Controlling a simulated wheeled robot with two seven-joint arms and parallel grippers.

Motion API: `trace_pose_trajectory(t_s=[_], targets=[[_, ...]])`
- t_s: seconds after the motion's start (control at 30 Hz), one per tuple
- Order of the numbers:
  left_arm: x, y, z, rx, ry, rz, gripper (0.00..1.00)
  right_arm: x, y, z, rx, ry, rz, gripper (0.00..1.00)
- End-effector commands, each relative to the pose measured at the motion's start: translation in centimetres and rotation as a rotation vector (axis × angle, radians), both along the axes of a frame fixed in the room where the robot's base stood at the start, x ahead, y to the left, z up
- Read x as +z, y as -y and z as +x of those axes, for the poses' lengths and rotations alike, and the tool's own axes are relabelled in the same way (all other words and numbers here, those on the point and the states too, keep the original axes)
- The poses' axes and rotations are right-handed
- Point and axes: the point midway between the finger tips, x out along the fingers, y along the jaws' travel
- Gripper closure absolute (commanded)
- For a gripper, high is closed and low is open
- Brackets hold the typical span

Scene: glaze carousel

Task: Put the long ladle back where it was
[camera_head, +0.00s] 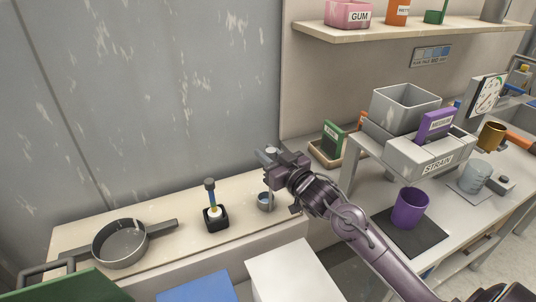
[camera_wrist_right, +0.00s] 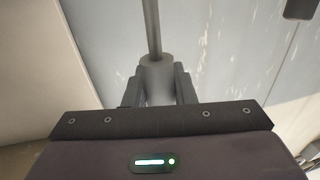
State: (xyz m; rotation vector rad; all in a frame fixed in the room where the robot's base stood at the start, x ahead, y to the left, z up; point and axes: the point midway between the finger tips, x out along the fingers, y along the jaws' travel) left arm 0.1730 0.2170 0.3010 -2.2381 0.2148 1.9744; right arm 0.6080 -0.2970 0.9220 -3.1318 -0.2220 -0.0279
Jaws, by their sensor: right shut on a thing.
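My right gripper (camera_head: 272,158) is over the back counter and shut on the long ladle. The ladle's thin grey rod runs down from the jaws to a small round grey cup (camera_head: 265,204) with a bluish inside. The cup is low over the counter's right part; I cannot tell whether it touches. In the right wrist view the fingers (camera_wrist_right: 160,86) stand on both sides of a grey collar (camera_wrist_right: 155,68) on the ladle's rod (camera_wrist_right: 151,25). My left gripper is not in view.
A black holder (camera_head: 216,222) with an upright dark-topped tool and a grey pan (camera_head: 120,243) stand on the counter (camera_head: 170,222) to the left. Right of my arm are a purple cup (camera_head: 410,208) on a dark mat and a box marked STRAIN (camera_head: 438,162).

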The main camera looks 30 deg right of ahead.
Motion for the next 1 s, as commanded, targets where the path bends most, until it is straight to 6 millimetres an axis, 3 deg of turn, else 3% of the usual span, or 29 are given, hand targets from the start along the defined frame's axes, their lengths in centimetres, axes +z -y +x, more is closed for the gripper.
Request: trace_pose_trajectory(t_s=[0.13,0.17,0.3,0.67,1.0], targets=[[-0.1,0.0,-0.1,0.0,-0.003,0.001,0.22,-0.2,0.0,0.0,0.0,0.001,0.0,1.0],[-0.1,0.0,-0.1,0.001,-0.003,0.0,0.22,-0.2,0.0,0.0,0.0,0.0,0.0,0.74],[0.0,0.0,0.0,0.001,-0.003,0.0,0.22,-0.2,0.0,0.0,0.001,0.0,0.0,0.55],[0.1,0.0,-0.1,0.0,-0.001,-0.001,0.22,0.1,0.0,-0.1,0.001,0.0,-0.001,0.55],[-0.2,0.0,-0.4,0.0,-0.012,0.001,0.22,-0.3,0.7,-5.0,0.001,-0.003,0.001,0.55]])
